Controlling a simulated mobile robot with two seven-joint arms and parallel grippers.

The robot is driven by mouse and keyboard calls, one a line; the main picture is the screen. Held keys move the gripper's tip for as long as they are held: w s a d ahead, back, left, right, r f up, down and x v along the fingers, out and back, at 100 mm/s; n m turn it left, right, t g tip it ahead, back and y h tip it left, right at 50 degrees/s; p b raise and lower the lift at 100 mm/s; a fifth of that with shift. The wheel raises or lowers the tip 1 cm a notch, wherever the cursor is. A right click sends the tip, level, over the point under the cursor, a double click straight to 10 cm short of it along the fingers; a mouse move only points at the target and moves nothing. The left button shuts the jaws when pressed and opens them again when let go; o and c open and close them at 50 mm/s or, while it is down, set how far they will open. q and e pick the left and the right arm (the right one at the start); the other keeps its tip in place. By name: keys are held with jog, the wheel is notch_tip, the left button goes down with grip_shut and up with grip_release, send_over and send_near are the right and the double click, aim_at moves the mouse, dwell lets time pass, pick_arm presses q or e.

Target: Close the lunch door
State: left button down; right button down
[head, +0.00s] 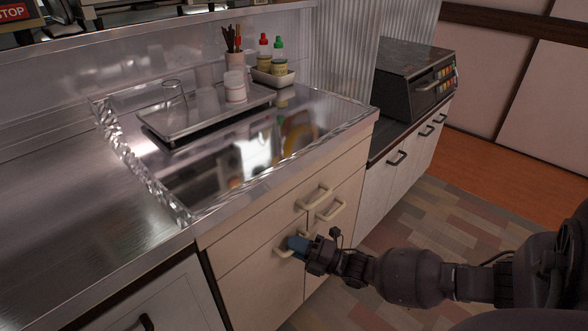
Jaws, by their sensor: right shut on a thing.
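The beige cabinet front (265,240) under the steel counter has panels with pale bar handles. My right gripper (297,244) reaches in from the right and is shut on the lower-left pale handle (282,250). The fingers cover part of that handle. Two other pale handles, an upper one (314,197) and a right one (332,208), are free. The panels look about flush with the cabinet; I cannot tell whether the gripped one stands slightly open. Which panel is the lunch door is not marked. My left gripper is not in view.
On the counter, a metal tray (180,128) holds glasses, and a white caddy (273,78) holds bottles. A dark toaster oven (412,78) stands on the white cabinet (400,165) at the right. The patterned floor mat (440,225) looks clear apart from my right arm above it.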

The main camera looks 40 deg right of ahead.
jog(key=shift+w, duration=0.15)
jog(key=c, duration=1.1)
grip_release()
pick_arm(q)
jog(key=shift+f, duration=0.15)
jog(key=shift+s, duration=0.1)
pick_arm(e)
jog(key=shift+f, duration=0.1)
jog(key=shift+s+d, duration=0.2)
jog(key=shift+s, duration=0.2)
pick_arm(q)
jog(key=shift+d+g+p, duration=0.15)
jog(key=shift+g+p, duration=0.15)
jog(key=shift+p, duration=0.45)
pick_arm(e)
jog(key=v, duration=1)
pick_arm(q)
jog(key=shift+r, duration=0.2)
